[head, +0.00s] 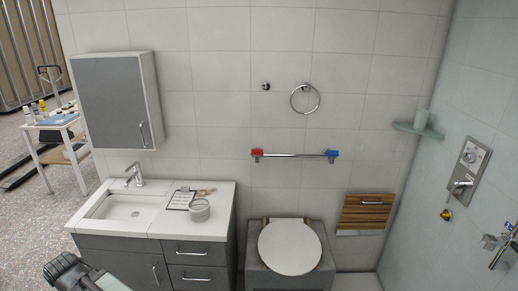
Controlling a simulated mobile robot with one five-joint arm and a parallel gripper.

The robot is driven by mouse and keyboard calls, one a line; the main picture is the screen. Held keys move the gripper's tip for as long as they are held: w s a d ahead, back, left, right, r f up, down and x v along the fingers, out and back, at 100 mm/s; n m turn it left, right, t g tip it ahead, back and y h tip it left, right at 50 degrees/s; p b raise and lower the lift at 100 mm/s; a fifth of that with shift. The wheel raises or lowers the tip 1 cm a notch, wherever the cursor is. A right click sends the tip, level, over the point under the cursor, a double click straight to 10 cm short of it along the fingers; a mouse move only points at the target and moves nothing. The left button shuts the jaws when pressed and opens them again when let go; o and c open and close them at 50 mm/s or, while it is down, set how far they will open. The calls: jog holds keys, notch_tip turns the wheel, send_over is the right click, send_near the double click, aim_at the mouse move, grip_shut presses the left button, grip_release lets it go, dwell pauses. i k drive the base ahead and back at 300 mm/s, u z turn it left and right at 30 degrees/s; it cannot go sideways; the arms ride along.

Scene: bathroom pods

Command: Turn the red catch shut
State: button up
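The red catch (257,153) is a small red block at the left end of a metal bar (295,155) on the tiled wall, above and left of the toilet. It is too small to tell whether it is turned open or shut. A blue catch (332,154) sits at the bar's right end. A dark part of my arm shows at the lower left edge, in front of the vanity and well away from the red catch. I cannot make out my gripper's fingers there.
A vanity (205,250) with a basin (130,207) stands at the left below a grey wall cabinet (108,103). The closed toilet (290,246) stands below the bar. A towel ring (305,98) hangs above it. A folded wooden seat (366,212) is on the right.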

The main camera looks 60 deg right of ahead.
aim_at(257, 152)
jog(key=z, duration=0.45)
jog(key=i, duration=1)
jog(key=u, duration=0.05)
